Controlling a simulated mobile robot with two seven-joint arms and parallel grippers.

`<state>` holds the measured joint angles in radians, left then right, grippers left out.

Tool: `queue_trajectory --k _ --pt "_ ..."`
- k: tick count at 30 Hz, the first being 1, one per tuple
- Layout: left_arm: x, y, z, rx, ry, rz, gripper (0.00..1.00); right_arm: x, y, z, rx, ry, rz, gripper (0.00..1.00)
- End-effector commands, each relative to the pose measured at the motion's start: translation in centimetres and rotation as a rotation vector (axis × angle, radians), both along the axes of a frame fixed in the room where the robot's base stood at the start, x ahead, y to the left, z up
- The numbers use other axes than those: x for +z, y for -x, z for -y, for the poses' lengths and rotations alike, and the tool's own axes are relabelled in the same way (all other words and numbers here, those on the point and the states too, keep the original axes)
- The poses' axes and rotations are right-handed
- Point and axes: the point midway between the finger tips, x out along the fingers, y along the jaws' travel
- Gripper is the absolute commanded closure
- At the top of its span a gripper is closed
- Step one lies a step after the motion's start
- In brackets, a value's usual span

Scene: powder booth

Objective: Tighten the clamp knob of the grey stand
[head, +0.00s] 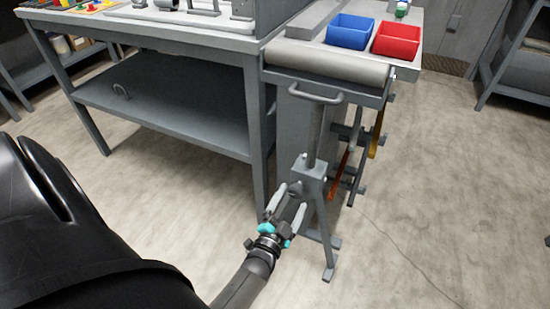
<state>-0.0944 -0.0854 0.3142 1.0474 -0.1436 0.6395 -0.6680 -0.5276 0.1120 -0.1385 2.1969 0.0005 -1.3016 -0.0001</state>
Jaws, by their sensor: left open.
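The grey stand (314,172) stands on the floor at the centre of the head view, with a post rising from its clamp block to a bar-shaped top and splayed legs below. My left gripper (291,199) is open at the left side of the clamp block, its two light grey fingers pointing up towards it. The dark clamp knob (295,188) shows in part close to the fingertips. I cannot tell whether the fingers touch it. My right gripper is not in view.
A grey workbench (160,113) with a lower shelf stands behind, to the left. A cart with a blue bin (350,31), a red bin (397,40) and a grey roll (327,67) is just behind the stand. Floor to the right is clear.

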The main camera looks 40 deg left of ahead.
Motion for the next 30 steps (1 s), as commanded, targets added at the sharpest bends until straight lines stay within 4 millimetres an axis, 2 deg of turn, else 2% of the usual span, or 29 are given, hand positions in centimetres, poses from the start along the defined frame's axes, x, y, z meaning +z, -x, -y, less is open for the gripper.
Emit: queue_trajectory --k 15,21,30 --pt "0.1 9.7 2.3 0.001 0.002 -0.003 0.11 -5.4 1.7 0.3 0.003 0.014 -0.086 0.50" --pt "0.1 11.4 2.7 0.001 0.000 0.001 0.11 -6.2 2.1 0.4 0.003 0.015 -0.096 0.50" --pt "0.0 11.6 2.8 0.001 0.000 0.001 0.11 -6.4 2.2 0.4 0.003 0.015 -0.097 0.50"
